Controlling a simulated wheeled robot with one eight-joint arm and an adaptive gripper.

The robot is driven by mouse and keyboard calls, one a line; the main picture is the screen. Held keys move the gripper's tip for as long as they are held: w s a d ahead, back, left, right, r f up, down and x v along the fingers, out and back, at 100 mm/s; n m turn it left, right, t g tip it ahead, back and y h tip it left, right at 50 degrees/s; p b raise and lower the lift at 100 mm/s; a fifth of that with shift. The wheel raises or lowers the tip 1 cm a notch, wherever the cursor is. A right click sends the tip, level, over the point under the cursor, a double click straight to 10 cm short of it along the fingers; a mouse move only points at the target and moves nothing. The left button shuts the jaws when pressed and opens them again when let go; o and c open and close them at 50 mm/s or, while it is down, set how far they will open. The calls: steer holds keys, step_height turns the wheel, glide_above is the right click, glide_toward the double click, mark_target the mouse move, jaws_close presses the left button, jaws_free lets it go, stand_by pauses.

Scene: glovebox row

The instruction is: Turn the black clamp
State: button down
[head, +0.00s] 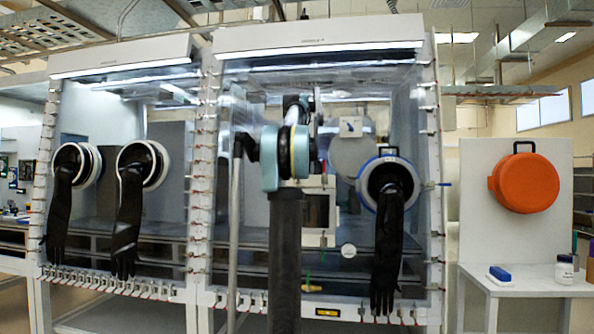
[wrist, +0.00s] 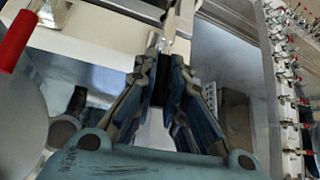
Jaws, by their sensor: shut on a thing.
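In the wrist view my gripper (wrist: 168,68) has its two blue-padded fingers drawn close together. A small dark piece, which I take to be the black clamp (wrist: 162,86), sits between them, with a narrow metal bar just beyond it. The fingers cover most of the piece, so its full shape and angle are hidden. In the head view my arm stands in front of the right-hand glovebox (head: 432,200) and hides my fingertips and the clamp.
A red handle (wrist: 16,40) is at the wrist view's left edge, and a clamp-lined frame (wrist: 288,95) runs down the right. In the head view a black glove (head: 388,235) hangs from a blue-rimmed port. An orange lid (head: 525,184) hangs on a panel at right.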

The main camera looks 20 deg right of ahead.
steer(key=shift+w+a, duration=0.1)
steer(key=shift+w, duration=0.1)
steer(key=c, duration=1.6)
jaws_free()
steer(key=shift+w+f, duration=0.1)
steer(key=shift+w, duration=0.05)
steer(key=shift+c, duration=0.2)
steer(key=shift+s, duration=0.25)
steer(key=shift+s+r, duration=0.15)
steer(key=shift+r, duration=0.25)
steer(key=v, duration=1.1)
steer(key=shift+a+f, duration=0.1)
